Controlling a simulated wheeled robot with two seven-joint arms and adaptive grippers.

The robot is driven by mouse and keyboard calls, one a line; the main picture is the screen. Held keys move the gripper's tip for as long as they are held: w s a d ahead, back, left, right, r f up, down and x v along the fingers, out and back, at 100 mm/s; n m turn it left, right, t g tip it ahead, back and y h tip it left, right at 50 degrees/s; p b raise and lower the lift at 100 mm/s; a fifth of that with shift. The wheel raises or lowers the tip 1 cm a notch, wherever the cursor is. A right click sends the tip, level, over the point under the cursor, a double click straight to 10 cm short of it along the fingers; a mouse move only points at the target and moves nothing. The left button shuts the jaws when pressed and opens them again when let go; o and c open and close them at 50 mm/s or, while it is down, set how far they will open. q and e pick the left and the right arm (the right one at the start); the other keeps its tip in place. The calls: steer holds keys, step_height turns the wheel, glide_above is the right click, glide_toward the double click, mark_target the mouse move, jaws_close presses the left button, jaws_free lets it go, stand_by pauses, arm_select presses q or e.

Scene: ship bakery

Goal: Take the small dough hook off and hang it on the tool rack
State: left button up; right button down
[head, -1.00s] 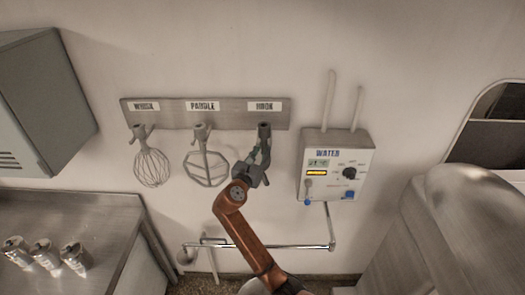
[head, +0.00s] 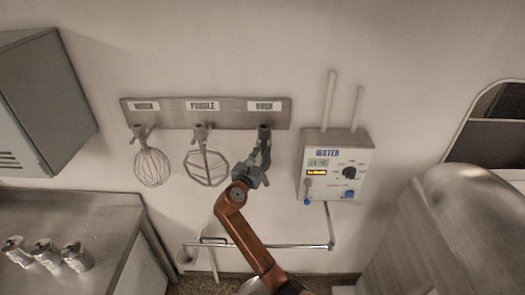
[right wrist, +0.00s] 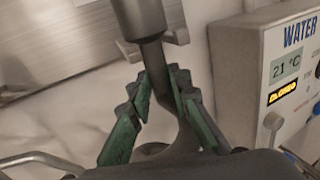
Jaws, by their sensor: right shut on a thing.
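The small dough hook is dark grey metal. Its thick collar (head: 264,132) is at the tool rack's (head: 230,121) right position, under the HOOK label. My right gripper (head: 262,158) is just below the collar, shut on the hook. In the right wrist view the collar (right wrist: 139,18) is at the top and the hook's shank (right wrist: 157,70) runs down between the green-padded fingers (right wrist: 168,95). The hook's lower part is mostly hidden by the gripper. The collar is at the rack's front edge; I cannot tell whether it is seated. My left gripper is out of view.
A whisk (head: 152,165) and a paddle (head: 206,165) hang to the left on the rack. The water unit (head: 337,165) is close on the right. A chrome rail (head: 290,247) runs below. A steel counter (head: 80,212) with several metal canisters is at left.

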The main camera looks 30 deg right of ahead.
stand_by(0.4)
steer(key=c, duration=1.7)
jaws_free()
steer(key=shift+s, duration=0.1)
steer(key=shift+f, duration=0.25)
steer(key=v, duration=1.2)
steer(key=shift+a+r, duration=0.1)
steer(key=shift+r, duration=0.05)
